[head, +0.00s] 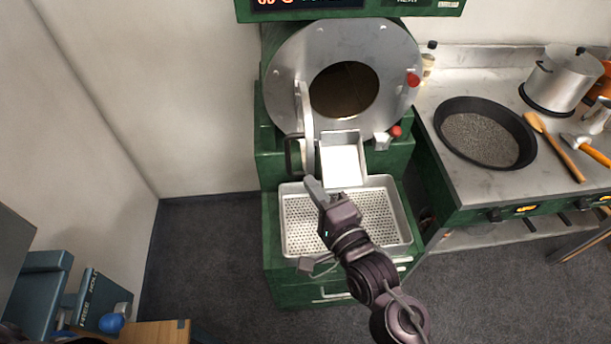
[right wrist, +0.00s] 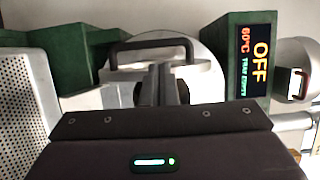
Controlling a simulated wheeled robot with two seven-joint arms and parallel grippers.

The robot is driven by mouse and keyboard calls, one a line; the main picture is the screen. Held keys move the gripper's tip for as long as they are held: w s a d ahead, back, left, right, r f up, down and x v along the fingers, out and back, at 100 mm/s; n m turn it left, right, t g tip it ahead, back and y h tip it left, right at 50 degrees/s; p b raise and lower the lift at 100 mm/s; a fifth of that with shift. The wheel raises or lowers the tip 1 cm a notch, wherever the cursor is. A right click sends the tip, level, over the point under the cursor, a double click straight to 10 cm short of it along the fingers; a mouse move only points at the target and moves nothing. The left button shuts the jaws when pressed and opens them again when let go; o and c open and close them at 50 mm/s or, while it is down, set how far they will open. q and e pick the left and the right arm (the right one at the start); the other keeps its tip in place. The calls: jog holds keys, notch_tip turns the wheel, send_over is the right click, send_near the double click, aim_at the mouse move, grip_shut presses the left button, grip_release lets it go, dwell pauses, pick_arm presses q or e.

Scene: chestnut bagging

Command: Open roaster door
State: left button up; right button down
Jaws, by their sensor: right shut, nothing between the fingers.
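The green roaster has a round steel front (head: 290,70) with a dark round opening (head: 343,90) in its middle. The roaster door (head: 307,118) stands swung out from the front, seen nearly edge-on at the left of the opening. Its dark bar handle (head: 291,155) is on the door's left side. The door face and handle (right wrist: 150,45) also show in the right wrist view. My right gripper (head: 313,188) is shut and empty, just below the door's lower end; I cannot tell whether it touches. Its fingers (right wrist: 160,88) show before the door. My left gripper is not in view.
A metal chute (head: 343,165) and a perforated tray (head: 380,228) lie below the opening. The display (right wrist: 258,58) reads OFF. At right, a counter holds a dark pan (head: 485,135), a pot (head: 562,78) and a wooden spoon (head: 558,148).

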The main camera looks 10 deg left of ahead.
jog(key=w+d+f+n+g+y+b, duration=0.15)
jog(key=d+n+g+y+b, duration=0.5)
jog(key=d, duration=0.85)
jog(key=w+a+m+t+h+p, duration=0.1)
jog(key=w+a, duration=0.3)
jog(key=a, duration=0.8)
jog(key=shift+a+f+m+p, duration=0.2)
jog(key=shift+m+p, duration=0.15)
jog(key=shift+p, duration=0.4)
jog(key=shift+w, duration=0.15)
